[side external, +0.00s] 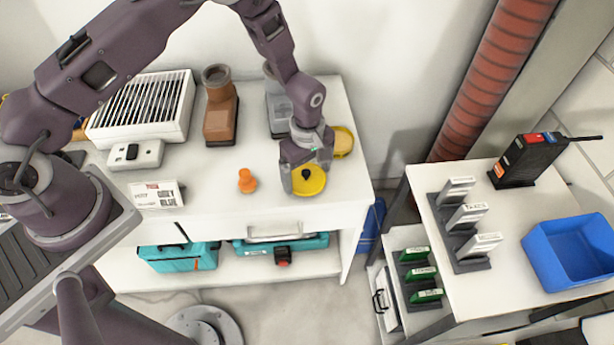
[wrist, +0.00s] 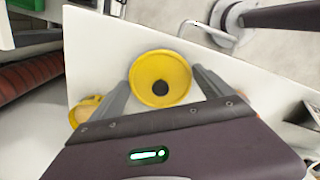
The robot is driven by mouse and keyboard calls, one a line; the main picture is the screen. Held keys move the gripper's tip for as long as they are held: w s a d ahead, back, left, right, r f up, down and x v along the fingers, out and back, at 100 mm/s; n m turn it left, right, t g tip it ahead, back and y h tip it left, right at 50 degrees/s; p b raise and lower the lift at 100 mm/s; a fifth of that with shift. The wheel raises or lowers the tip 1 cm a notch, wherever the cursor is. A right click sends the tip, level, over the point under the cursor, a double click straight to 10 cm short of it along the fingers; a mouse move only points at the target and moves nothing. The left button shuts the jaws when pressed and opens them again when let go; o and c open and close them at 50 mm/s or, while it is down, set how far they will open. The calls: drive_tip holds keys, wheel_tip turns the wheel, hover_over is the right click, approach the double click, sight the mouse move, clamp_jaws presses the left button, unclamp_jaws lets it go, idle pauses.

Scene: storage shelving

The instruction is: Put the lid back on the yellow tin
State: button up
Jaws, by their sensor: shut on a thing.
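The round yellow lid (side external: 312,187) has a dark knob in its middle and is near the front right of the white table. My gripper (side external: 306,175) is shut on it, with a finger at either side of its rim. The lid (wrist: 144,76) also shows between the fingers in the wrist view. I cannot tell whether it touches the table. The yellow tin (side external: 344,142) stands behind and right of my gripper, its tan inside showing and its left side hidden. A part of the tin (wrist: 88,103) shows beside the left finger in the wrist view.
An orange cone-shaped piece (side external: 247,181) stands left of the lid. A brown boot-like object (side external: 221,112) and a grey one (side external: 278,112) stand at the back. A white label card (side external: 156,195) is near the front edge. The table's right edge is close to the tin.

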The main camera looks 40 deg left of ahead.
sight(308, 171)
drive_tip(key=shift+n, duration=0.3)
drive_tip(key=r, duration=0.5)
drive_tip(key=w+r, duration=0.1)
drive_tip(key=r, duration=0.2)
drive_tip(key=shift+a+r, duration=0.2)
drive_tip(key=shift+r, duration=0.05)
drive_tip(key=w+n, duration=0.9)
drive_tip(key=w, duration=0.5)
drive_tip(key=shift+s+a+f, duration=0.1)
drive_tip(key=shift+a+f, duration=0.1)
drive_tip(key=shift+f, duration=1.25)
drive_tip(key=shift+a+f, duration=0.15)
drive_tip(key=shift+f, duration=1.3)
drive_tip(key=shift+f, duration=0.1)
drive_tip(key=o, duration=1)
drive_tip(key=shift+o, duration=0.2)
